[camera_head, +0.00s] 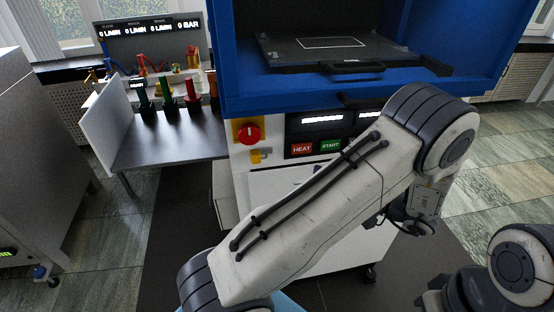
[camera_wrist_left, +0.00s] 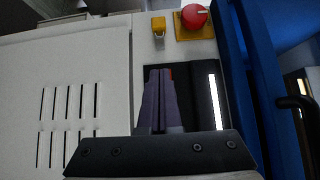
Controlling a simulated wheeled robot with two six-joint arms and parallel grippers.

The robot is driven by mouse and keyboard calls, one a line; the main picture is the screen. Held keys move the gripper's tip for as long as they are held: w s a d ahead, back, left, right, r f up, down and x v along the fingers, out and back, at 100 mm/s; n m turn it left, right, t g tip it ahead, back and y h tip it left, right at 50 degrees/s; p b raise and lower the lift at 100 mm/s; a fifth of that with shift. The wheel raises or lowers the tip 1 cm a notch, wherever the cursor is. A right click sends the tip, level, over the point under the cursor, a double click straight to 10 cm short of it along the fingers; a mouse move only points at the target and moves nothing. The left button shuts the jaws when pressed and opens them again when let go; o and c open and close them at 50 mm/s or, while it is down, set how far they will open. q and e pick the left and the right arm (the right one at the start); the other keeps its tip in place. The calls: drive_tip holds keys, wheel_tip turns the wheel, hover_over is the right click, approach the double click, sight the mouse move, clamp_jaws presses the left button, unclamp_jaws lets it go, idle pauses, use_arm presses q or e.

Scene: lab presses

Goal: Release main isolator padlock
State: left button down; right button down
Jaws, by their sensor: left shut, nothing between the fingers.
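The main isolator is a red rotary knob (camera_head: 249,132) on a yellow plate at the left of the press's front panel. A small yellow padlock (camera_head: 261,156) hangs just below it. In the left wrist view the red knob (camera_wrist_left: 194,16) and the yellow padlock (camera_wrist_left: 158,26) are near the top edge. My left gripper (camera_wrist_left: 160,72) is shut and empty, with its fingers in front of the dark panel, apart from the padlock in the picture. In the head view its fingers are mostly hidden by my arm. My right gripper does not show.
The blue press frame (camera_head: 290,92) rises above the panel, with HEAT (camera_head: 301,149) and START (camera_head: 330,145) buttons beside the isolator. A grey bench (camera_head: 180,152) with coloured valves stands to the left. My left arm covers much of the press's lower front.

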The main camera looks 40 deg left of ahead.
use_arm(q)
drive_tip(key=p, duration=0.1)
approach(261, 152)
drive_tip(key=shift+w+a, duration=0.9)
drive_tip(key=shift+a, duration=0.25)
drive_tip(key=shift+s+a, duration=1.15)
drive_tip(key=shift+a, duration=0.1)
drive_tip(key=shift+s+a, duration=0.35)
drive_tip(key=shift+s, duration=0.05)
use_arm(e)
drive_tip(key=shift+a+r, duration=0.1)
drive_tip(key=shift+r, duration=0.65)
use_arm(q)
drive_tip(key=shift+p, duration=0.4)
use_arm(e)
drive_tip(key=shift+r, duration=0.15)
